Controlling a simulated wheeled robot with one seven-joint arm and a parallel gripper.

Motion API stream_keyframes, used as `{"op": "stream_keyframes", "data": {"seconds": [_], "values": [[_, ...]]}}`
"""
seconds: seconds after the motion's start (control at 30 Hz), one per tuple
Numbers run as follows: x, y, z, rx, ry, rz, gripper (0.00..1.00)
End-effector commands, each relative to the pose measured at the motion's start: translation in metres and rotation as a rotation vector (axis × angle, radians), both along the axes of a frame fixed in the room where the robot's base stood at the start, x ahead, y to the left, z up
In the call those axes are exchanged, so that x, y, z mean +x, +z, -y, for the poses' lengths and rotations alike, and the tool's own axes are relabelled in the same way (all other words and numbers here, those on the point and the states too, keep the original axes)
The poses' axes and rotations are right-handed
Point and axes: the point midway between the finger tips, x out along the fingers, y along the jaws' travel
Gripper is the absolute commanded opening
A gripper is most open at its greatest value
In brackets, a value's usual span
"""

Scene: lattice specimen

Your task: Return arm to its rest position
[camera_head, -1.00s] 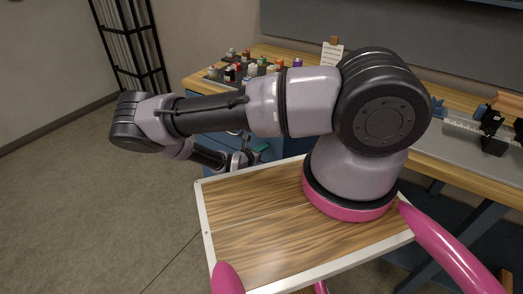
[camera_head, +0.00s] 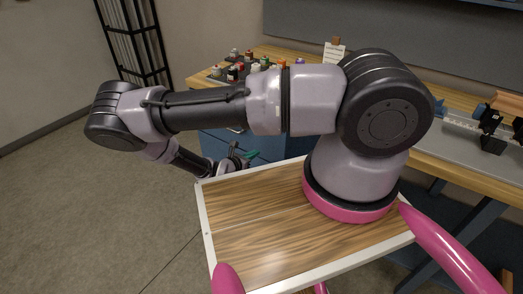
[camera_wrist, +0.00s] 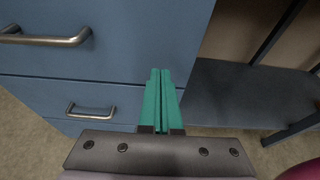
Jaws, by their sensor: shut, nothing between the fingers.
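My gripper (camera_wrist: 160,78) shows in the wrist view with its two green fingers together and nothing between them. It points toward the front of a blue drawer cabinet (camera_wrist: 130,50) but I cannot tell the gap. In the head view my gripper (camera_head: 251,154) is small, beyond the far left part of my wooden-topped base, low in front of the workbench. My arm is bent, with its elbow out to the left and its forearm folded back down toward the bench.
The workbench (camera_head: 443,165) runs along the back wall, with several small bottles (camera_head: 255,68) and a card (camera_head: 333,54) on it. Metal drawer handles (camera_wrist: 45,38) stick out near my gripper. A black rack (camera_head: 133,40) stands at the back left. Floor at left is clear.

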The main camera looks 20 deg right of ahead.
Motion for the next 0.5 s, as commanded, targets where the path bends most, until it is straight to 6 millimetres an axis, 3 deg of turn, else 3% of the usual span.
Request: {"op": "stream_keyframes", "data": {"seconds": [0.2,0.5], "values": [[-0.02,0.01,-0.027,0.001,0.001,0.0,0.0],[-0.027,0.016,-0.035,0.009,-0.012,0.004,0.0]]}}
